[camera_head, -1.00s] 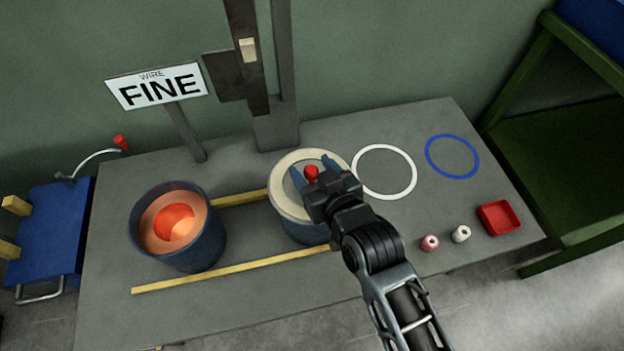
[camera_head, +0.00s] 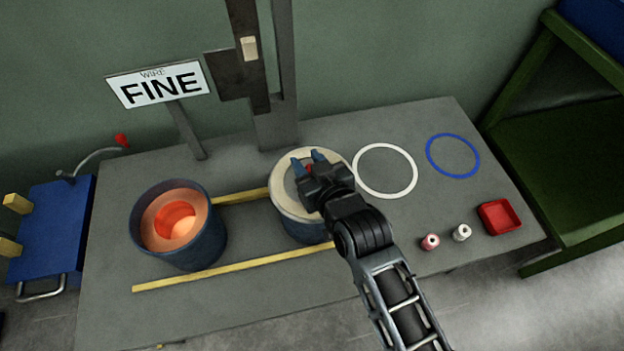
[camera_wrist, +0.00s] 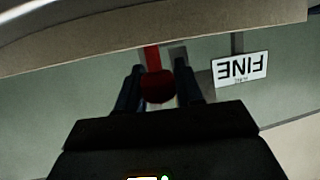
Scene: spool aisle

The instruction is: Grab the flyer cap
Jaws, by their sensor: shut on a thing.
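The flyer cap, a pale round lid (camera_head: 283,192) with a grey middle and a red knob (camera_head: 309,168), sits on top of a blue drum (camera_head: 303,230) on the grey bench. My gripper (camera_head: 309,160) is over the cap, its two blue fingers on either side of the knob. In the wrist view, the fingers (camera_wrist: 159,84) are shut on the red knob (camera_wrist: 157,90). The pale rim (camera_wrist: 150,40) spans the top of that view. My gripper hides part of the cap's right side. No gap shows between cap and drum.
An open blue drum (camera_head: 212,240) with a copper-coloured inside stands at left, between yellow strips (camera_head: 230,268). A dark post (camera_head: 283,90) and a FINE sign (camera_head: 160,84) stand behind. White (camera_head: 414,180) and blue (camera_head: 477,167) rings, small spools (camera_head: 461,232) and a red tray (camera_head: 515,226) are right.

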